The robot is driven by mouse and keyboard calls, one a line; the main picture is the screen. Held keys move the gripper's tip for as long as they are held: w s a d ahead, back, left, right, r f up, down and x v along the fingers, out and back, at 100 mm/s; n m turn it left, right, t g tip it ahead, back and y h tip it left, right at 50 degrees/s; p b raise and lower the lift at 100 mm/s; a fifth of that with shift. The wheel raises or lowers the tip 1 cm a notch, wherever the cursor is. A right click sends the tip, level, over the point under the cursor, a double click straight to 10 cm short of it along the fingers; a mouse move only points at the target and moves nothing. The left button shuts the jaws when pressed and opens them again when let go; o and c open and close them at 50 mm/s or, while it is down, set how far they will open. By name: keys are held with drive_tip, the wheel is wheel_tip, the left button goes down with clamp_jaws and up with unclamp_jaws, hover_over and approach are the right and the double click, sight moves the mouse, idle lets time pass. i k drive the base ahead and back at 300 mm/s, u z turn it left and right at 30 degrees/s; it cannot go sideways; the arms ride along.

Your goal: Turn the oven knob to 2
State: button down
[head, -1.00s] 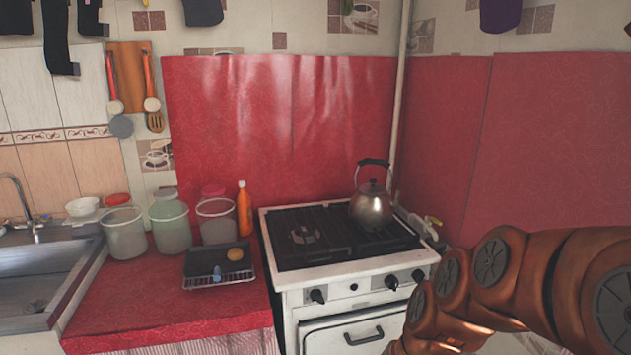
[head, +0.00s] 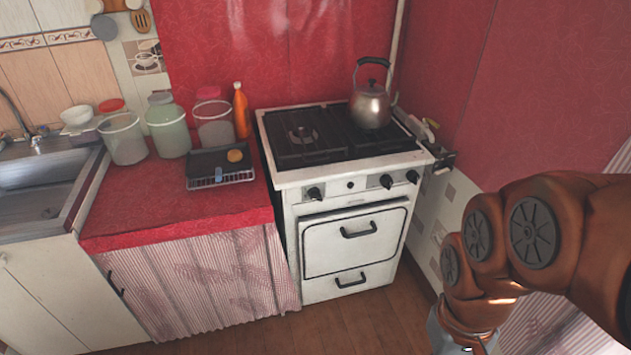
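A white stove (head: 350,250) stands in the middle of the head view, with its oven door (head: 355,242) shut. Its front panel carries a black knob at the left (head: 314,193) and two black knobs at the right, one here (head: 386,181) and one at the end (head: 412,176). Number marks on the knobs are too small to read.
A metal kettle (head: 370,104) stands on the back right of the hob. The red counter (head: 150,215) to the left holds several jars, an orange bottle (head: 241,110) and a dark rack (head: 220,172). Wooden floor (head: 350,325) is clear before the stove.

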sight(314, 192)
drive_tip(key=u, duration=0.5)
drive_tip(key=k, duration=0.6)
drive_tip(key=u, duration=1.05)
drive_tip(key=i, duration=1.2)
drive_tip(key=z, duration=0.4)
